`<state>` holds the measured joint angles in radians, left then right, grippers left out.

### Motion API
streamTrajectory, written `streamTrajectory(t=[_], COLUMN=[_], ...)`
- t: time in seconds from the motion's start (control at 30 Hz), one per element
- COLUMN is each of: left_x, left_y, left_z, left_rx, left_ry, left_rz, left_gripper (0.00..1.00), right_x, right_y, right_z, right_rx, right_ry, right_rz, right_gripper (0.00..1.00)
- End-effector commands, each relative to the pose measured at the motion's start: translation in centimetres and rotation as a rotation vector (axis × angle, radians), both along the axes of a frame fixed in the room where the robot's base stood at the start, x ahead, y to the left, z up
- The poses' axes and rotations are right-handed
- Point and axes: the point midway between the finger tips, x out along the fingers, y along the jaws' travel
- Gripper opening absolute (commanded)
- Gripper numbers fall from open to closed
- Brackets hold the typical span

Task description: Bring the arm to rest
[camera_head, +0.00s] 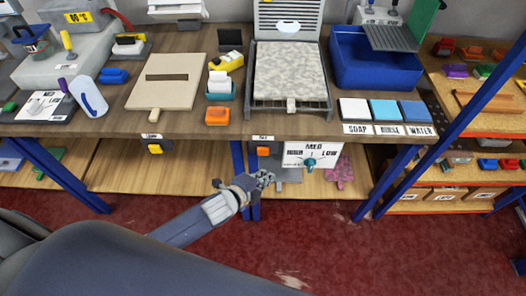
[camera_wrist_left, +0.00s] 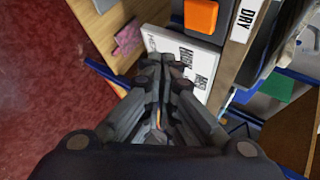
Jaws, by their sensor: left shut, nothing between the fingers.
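My left arm reaches in from the lower left of the head view. Its gripper (camera_head: 264,180) hangs in front of the workbench, below the bench top's front edge and near a blue leg. In the left wrist view the gripper (camera_wrist_left: 163,68) has its fingers together with nothing between them. My right gripper is not in view.
The wooden workbench (camera_head: 200,117) carries a beige board (camera_head: 166,82), a grey speckled pad (camera_head: 290,75) and a blue basin (camera_head: 372,62). An orange button (camera_wrist_left: 201,15) is close by the gripper. A lower shelf (camera_head: 120,172) runs under the bench. Red floor (camera_head: 330,235) is open in front.

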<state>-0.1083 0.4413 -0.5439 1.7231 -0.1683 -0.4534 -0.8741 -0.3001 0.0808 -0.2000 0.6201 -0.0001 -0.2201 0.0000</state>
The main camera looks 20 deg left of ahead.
Motion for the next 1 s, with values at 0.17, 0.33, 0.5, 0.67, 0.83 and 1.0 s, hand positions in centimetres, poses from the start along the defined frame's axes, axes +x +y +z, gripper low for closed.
streamTrajectory(t=[0.17, 0.33, 0.5, 0.67, 0.83, 1.0], left_x=[0.0, 0.0, 0.0, 0.0, -0.4, -3.7], left_y=[0.0, 0.0, 0.0, 0.0, 0.9, 4.4], left_z=[0.0, 0.0, 0.0, 0.0, -2.2, -10.6], left_rx=[0.000, 0.000, 0.001, 0.001, -0.024, -0.139], left_ry=[0.000, 0.000, 0.000, 0.000, 0.046, 0.232], left_rz=[0.000, 0.000, -0.001, -0.001, 0.045, 0.248], left_gripper=[0.00, 0.00, 0.00, 0.00, 0.00, 0.00], right_x=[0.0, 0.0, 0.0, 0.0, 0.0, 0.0], right_y=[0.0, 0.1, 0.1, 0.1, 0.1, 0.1], right_z=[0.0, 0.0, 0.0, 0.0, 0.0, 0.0], right_rx=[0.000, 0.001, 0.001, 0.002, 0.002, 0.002], right_ry=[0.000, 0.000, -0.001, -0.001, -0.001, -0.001], right_rz=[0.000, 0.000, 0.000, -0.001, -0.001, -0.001], right_gripper=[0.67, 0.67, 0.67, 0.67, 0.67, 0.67])
